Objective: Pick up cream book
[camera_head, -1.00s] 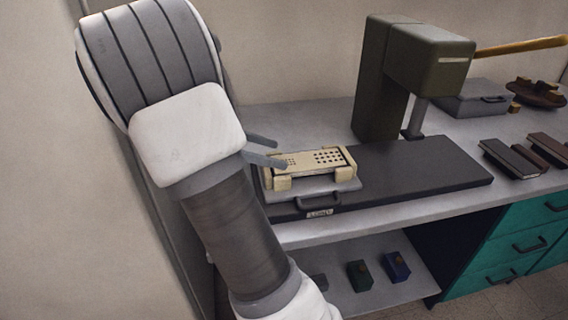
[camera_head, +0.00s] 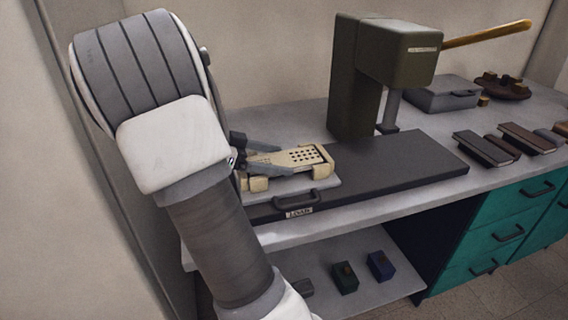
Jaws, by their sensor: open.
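The cream book (camera_head: 308,156), its face marked with dark dots, lies flat in a cream frame with corner blocks (camera_head: 258,184) on a grey sliding tray (camera_head: 322,189). My gripper (camera_head: 283,161) is open, with its two grey fingers over the left part of the book, one toward the back and one toward the front. I cannot tell whether the fingers touch the book. My arm and the fingers hide its left end.
A dark olive press (camera_head: 355,80) with a wooden lever stands behind the dark base plate (camera_head: 405,165). To the right are brown books (camera_head: 483,148), a grey case (camera_head: 440,94) and a round brown stand (camera_head: 502,88). Small blocks (camera_head: 380,265) sit on the lower shelf.

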